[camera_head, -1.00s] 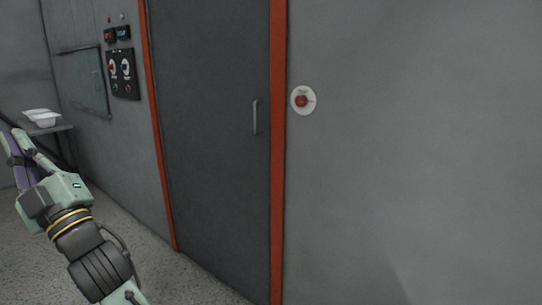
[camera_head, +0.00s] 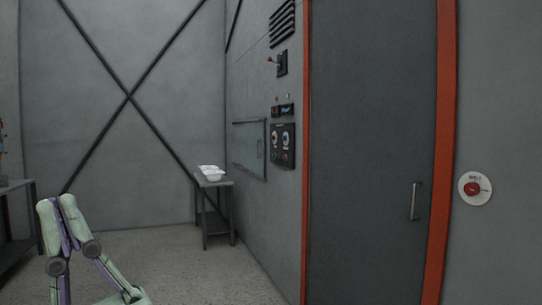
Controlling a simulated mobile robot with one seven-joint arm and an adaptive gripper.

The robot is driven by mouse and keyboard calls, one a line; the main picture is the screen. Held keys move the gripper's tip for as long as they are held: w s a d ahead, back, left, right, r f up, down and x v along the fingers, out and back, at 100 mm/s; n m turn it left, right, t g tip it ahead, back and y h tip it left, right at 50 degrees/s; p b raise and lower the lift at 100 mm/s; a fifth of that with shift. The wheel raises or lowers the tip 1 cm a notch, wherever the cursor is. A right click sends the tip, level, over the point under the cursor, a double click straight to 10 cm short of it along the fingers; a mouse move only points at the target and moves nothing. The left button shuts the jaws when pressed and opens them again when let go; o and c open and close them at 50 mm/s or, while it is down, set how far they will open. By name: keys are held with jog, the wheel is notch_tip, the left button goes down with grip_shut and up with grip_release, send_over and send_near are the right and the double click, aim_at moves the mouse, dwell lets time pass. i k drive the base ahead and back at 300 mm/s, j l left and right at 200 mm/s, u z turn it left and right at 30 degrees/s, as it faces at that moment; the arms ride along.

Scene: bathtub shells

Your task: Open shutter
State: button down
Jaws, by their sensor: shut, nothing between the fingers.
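The shutter looks to be the flat grey panel (camera_head: 249,150) in a dark frame on the side wall, left of the control panel. It is seen at a steep angle, has a small upright handle, and appears closed. A dark bar runs along its top edge.
A control panel (camera_head: 282,146) and a red-tipped lever (camera_head: 278,62) are on the wall. A grey door (camera_head: 370,150) in an orange frame is to the right, then a red button (camera_head: 473,188). A small table (camera_head: 215,183) bears white trays (camera_head: 210,172). Open floor lies between.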

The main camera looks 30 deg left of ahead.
aim_at(255, 163)
jog(key=i+j+u, duration=1.05)
jog(key=i, duration=0.35)
jog(key=i+u, duration=0.35)
jog(key=i, duration=3.2)
jog(key=i+j+z, duration=0.15)
jog(key=i, duration=0.25)
jog(key=i+z, duration=0.1)
jog(key=i, duration=0.3)
jog(key=i+j+z, duration=0.15)
jog(key=i, duration=0.25)
